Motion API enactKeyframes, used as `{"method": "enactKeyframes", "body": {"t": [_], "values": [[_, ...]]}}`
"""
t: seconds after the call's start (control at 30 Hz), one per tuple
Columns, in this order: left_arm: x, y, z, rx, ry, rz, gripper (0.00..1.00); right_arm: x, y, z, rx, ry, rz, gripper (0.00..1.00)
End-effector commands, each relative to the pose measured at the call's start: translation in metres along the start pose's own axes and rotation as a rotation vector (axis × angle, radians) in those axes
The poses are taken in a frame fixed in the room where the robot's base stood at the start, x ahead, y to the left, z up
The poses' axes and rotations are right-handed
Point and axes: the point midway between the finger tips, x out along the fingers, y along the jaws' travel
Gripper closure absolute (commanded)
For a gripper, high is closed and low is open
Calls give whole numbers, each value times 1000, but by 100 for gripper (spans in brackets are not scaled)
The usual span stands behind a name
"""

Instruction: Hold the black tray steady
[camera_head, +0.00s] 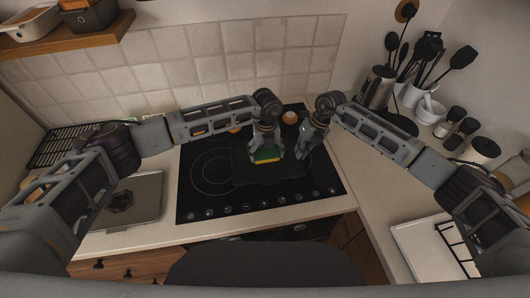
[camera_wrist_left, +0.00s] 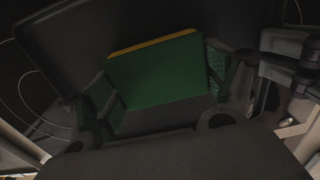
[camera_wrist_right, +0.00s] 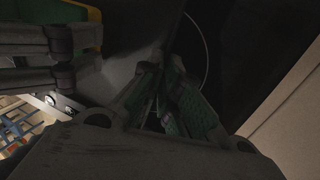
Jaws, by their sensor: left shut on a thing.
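The black tray (camera_head: 240,172) lies flat on the cooktop. My left gripper (camera_head: 266,156) is over the tray, shut on a green and yellow sponge (camera_head: 267,155). In the left wrist view the sponge (camera_wrist_left: 160,75) sits between the two fingers, with the dark tray (camera_wrist_left: 75,45) behind it. My right gripper (camera_head: 302,154) is at the tray's right side. In the right wrist view its fingers (camera_wrist_right: 170,80) are close together by the tray's edge; the dark picture hides whether they pinch it.
The black cooktop (camera_head: 200,190) has a row of controls along its front. A pot of dark utensils (camera_head: 378,88) and small jars (camera_head: 456,117) stand at the right. My two grippers are close together.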

Motion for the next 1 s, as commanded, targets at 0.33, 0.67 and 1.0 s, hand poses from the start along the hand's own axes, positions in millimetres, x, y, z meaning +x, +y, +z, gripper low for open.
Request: {"method": "enactKeyframes", "body": {"t": [0.33, 0.67, 1.0], "values": [[2, -19, -3, 2, 5, 0, 35, 2, 2, -2, -3, 4, 3, 100], [1, -26, -3, 2, 4, 1, 35, 2, 2, -2, -3, 4, 3, 100], [-2, -26, -2, 1, 2, 0, 35, 2, 2, -1, -3, 4, 2, 100]]}}
